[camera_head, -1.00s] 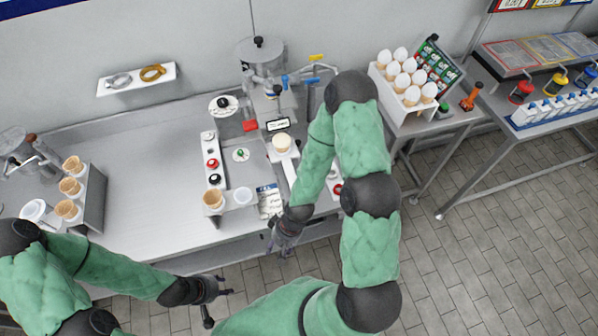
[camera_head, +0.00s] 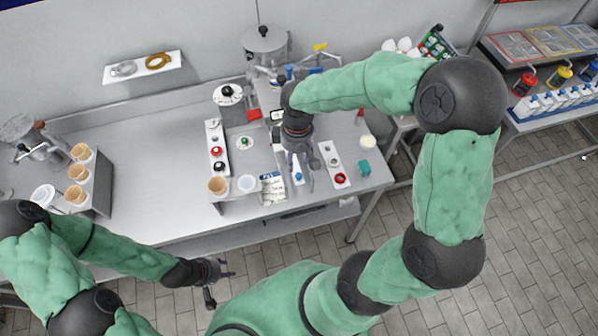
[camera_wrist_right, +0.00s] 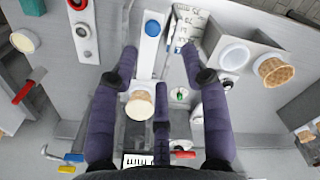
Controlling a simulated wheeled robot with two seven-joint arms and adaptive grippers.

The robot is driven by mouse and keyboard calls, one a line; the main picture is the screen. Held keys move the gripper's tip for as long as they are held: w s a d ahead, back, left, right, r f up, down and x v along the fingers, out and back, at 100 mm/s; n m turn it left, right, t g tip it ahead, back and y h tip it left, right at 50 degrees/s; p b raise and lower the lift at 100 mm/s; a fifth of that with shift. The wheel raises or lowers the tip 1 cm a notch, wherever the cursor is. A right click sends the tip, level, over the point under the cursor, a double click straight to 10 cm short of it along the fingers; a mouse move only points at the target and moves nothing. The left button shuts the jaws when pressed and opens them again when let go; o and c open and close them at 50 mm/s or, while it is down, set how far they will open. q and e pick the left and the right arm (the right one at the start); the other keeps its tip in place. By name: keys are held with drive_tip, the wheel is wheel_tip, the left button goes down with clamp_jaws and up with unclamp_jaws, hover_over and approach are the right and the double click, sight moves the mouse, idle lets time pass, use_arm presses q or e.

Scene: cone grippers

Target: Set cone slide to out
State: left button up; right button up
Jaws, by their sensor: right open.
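A white slide strip with a blue knob (camera_wrist_right: 152,28) runs up the middle of the right wrist view; I take it for the cone slide. The blue knob shows in the head view (camera_head: 298,175). A round cream-topped piece (camera_wrist_right: 140,105) sits at the strip's near end, between my fingers in that view. My right gripper (camera_wrist_right: 160,58) is open above the strip, its purple fingers spread. In the head view, my right gripper (camera_head: 300,160) hides much of the strip. Contact cannot be told. My left gripper (camera_head: 218,280) hangs before the table's front edge, its opening unclear.
A cone stand (camera_head: 218,186), a printed card (camera_head: 273,187) and a teal block (camera_head: 364,168) are near.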

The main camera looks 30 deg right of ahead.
sight(299, 175)
drive_tip(key=f, duration=0.6)
drive_tip(key=f+b, duration=0.1)
drive_tip(key=f, duration=0.2)
drive_tip(key=shift+d+f, duration=0.2)
drive_tip(key=shift+d, duration=0.15)
clamp_jaws()
